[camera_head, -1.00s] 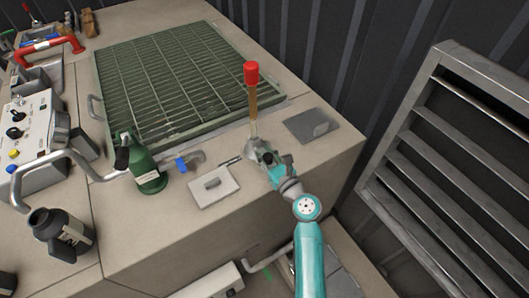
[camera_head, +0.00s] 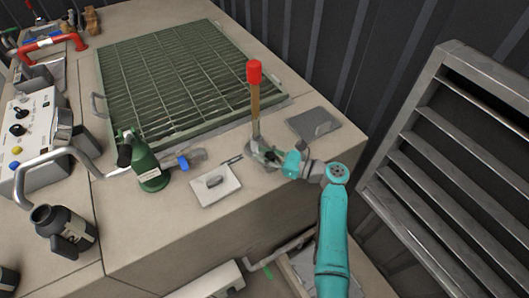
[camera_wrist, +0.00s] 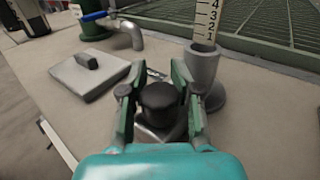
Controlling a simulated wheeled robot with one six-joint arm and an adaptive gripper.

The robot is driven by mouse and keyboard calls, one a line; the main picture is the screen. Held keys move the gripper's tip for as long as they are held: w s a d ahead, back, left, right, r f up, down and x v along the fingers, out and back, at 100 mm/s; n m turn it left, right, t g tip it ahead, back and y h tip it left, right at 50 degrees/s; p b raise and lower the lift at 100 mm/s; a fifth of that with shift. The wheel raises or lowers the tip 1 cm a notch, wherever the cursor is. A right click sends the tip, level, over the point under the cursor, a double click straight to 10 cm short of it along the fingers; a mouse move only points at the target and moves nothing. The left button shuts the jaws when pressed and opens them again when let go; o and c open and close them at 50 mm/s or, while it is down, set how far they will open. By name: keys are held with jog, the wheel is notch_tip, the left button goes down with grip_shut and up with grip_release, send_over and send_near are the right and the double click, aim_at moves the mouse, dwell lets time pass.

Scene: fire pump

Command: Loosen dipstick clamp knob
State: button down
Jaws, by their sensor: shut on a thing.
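The dipstick (camera_head: 255,95) stands upright with a red top and a yellowish scale, in a grey tube and base on the bench. In the wrist view its scale (camera_wrist: 204,20) rises out of the grey tube (camera_wrist: 201,68). The dark round clamp knob (camera_wrist: 160,96) sits beside the tube, between my fingers. My gripper (camera_wrist: 158,92) is shut on the knob, one finger on each side. In the head view my gripper (camera_head: 273,157) reaches the dipstick base from the right, and the knob is too small to make out there.
A grey lid with a handle (camera_head: 215,184) lies in front. A green grate (camera_head: 180,80) lies behind, a flat plate (camera_head: 313,124) to the right, and a louvred panel (camera_head: 450,170) further right.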

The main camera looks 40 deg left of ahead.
jog(key=shift+s+d+n+g+h, duration=0.15)
jog(key=shift+n+g+h, duration=0.6)
jog(key=shift+n+g, duration=0.6)
jog(key=shift+s+d+n+g+h, duration=0.15)
jog(key=shift+n+g+h, duration=0.65)
jog(key=shift+g, duration=1.05)
jog(key=shift+s+f+n+g+h, duration=0.1)
jog(key=shift+n+g+h, duration=0.35)
jog(key=shift+n+g, duration=0.15)
jog(key=c, duration=1)
grip_release()
jog(key=shift+r, duration=5.05)
